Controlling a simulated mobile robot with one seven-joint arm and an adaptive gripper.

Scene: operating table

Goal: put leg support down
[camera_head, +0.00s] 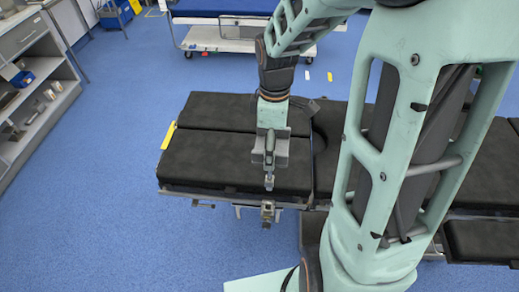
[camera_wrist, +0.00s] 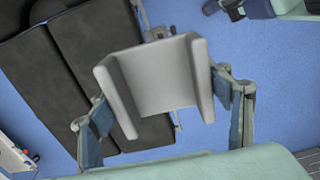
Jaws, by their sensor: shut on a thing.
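The leg support (camera_wrist: 155,78) is a light grey, trough-shaped piece with two raised side walls. My gripper (camera_wrist: 163,102) is shut on it, with one finger at each side wall. In the head view my gripper (camera_head: 269,150) points down over the black left part of the operating table (camera_head: 210,160), near its front edge. The leg support shows there only as a small grey shape, partly hidden by the gripper. Whether it touches the table cannot be told.
A metal clamp (camera_head: 267,213) sits on the table's front side. A yellow strip (camera_head: 168,136) is at the table's left edge. A blue-topped trolley (camera_head: 230,34) stands behind, and shelves (camera_head: 38,95) stand at the far left. Blue floor is free left and in front.

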